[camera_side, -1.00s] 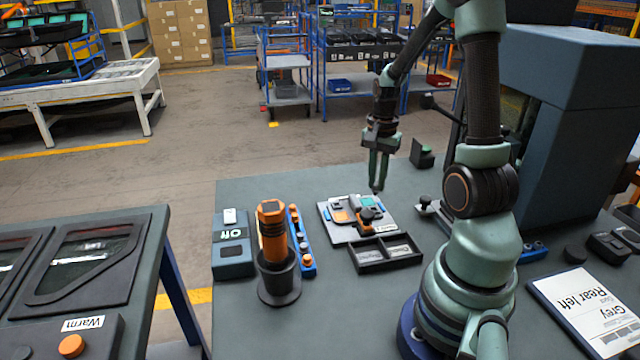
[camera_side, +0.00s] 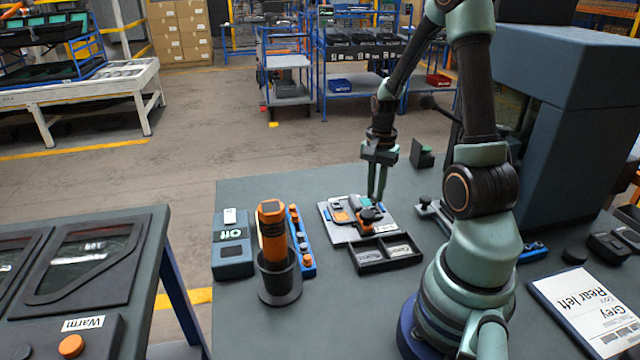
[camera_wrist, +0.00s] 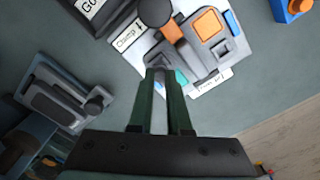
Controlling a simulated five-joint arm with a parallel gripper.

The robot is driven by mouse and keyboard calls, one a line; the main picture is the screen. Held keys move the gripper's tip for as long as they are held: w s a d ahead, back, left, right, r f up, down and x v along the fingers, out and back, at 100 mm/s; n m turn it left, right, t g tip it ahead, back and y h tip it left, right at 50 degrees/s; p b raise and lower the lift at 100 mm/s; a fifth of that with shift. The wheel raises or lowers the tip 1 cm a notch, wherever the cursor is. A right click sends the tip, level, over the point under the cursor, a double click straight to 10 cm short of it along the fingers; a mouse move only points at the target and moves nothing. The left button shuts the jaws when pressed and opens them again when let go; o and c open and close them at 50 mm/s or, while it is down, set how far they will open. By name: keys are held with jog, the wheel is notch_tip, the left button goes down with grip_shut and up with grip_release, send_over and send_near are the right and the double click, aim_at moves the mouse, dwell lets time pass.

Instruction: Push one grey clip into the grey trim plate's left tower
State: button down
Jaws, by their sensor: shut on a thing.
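The grey trim plate (camera_wrist: 196,62) lies on a pale fixture board (camera_side: 338,232), with an orange square and a teal patch beside it. My gripper (camera_side: 376,201) points down over the board; its tips are beside the plate. In the wrist view my gripper (camera_wrist: 163,74) has its fingers close together, with a small dark grey clip (camera_wrist: 158,72) between the tips. The fingers hide part of the plate. I cannot tell the left tower clearly, nor whether the clip touches it.
A clamp with a black knob (camera_wrist: 156,11) and orange bar (camera_wrist: 172,31) stands at the board's edge, near the fingers. A black two-compartment tray (camera_side: 386,266) lies in front. An orange tool (camera_side: 272,230) stands in a holder at left, beside a blue rack (camera_side: 302,245).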

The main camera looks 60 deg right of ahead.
jog(key=shift+f, duration=1.25)
dwell(1.4)
jog(key=c, duration=0.8)
grip_release()
notch_tip(320, 180, up, 12)
jog(key=shift+r, duration=0.1)
